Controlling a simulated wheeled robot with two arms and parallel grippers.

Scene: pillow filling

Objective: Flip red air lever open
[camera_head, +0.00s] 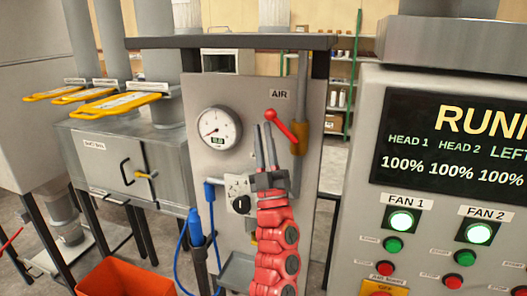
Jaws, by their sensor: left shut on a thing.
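The red air lever (284,128) is on a brass-coloured valve (298,138) on the vertical pipe, right of the panel under the AIR label (280,94). Its handle slants up and left from the valve to a round red knob. My left gripper (263,125) reaches up from the bottom on its red arm. Its two narrow dark fingers are shut on the lever, with the tips at the knob end. The exact contact is hard to see at this size. My right gripper is not in view.
A round gauge (217,128) sits left of the lever on the grey panel (235,90). A blue hose (211,215) hangs below it. A control box (370,130) with buttons stands close on the right. An orange bin (125,278) is at lower left.

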